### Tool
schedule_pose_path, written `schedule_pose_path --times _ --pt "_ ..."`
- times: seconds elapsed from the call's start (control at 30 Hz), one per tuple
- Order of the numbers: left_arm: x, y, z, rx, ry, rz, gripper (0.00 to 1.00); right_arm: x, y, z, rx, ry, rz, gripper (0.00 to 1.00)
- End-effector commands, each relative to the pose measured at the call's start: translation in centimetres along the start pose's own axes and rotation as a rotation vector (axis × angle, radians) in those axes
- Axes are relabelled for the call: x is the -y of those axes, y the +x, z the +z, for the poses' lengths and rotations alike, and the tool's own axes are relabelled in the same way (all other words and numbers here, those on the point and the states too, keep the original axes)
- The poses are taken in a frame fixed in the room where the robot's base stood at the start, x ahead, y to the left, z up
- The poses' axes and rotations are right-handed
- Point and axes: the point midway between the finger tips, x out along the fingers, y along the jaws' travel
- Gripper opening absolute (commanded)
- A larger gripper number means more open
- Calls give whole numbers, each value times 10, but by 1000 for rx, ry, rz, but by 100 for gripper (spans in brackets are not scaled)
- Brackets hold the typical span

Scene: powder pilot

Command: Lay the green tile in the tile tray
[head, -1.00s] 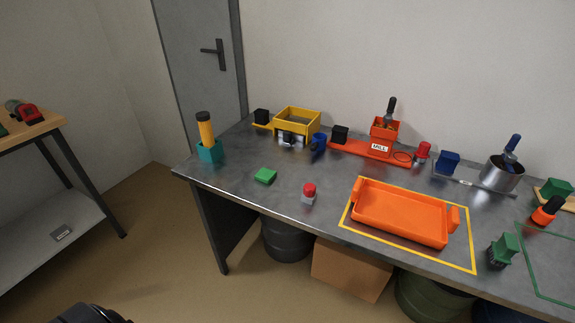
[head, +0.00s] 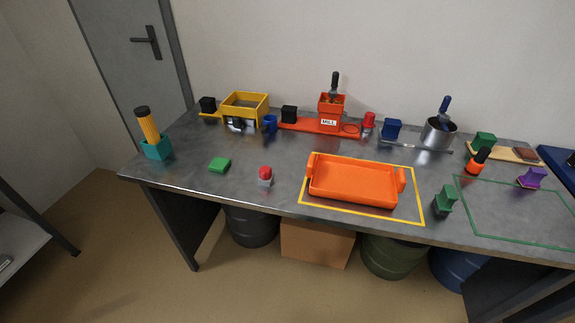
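A small flat green block, which looks like the green tile (head: 220,164), lies on the left part of the grey table, apart from other things. An orange tray (head: 352,182) with a raised handle at each end stands inside a yellow outline at the table's middle front. It looks empty. No label shows whether it is the tile tray. Neither of my grippers is in view.
On the grey table (head: 190,187), a red-topped button (head: 265,176) stands between green block and orange tray. A teal holder (head: 157,149) is at the left end. A yellow box (head: 245,108), orange mill (head: 331,110) and metal pot (head: 438,133) line the back. A green-handled brush (head: 445,199) stands right.

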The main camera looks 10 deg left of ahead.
Motion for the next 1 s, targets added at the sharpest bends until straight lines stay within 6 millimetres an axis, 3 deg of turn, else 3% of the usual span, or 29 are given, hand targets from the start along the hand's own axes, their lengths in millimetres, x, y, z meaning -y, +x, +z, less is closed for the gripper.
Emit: schedule_pose_path --times 0.93,0.97,1.0 --pt "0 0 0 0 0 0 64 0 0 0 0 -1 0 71" --pt "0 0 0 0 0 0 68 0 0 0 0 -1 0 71" --pt "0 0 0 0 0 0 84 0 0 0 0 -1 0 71"
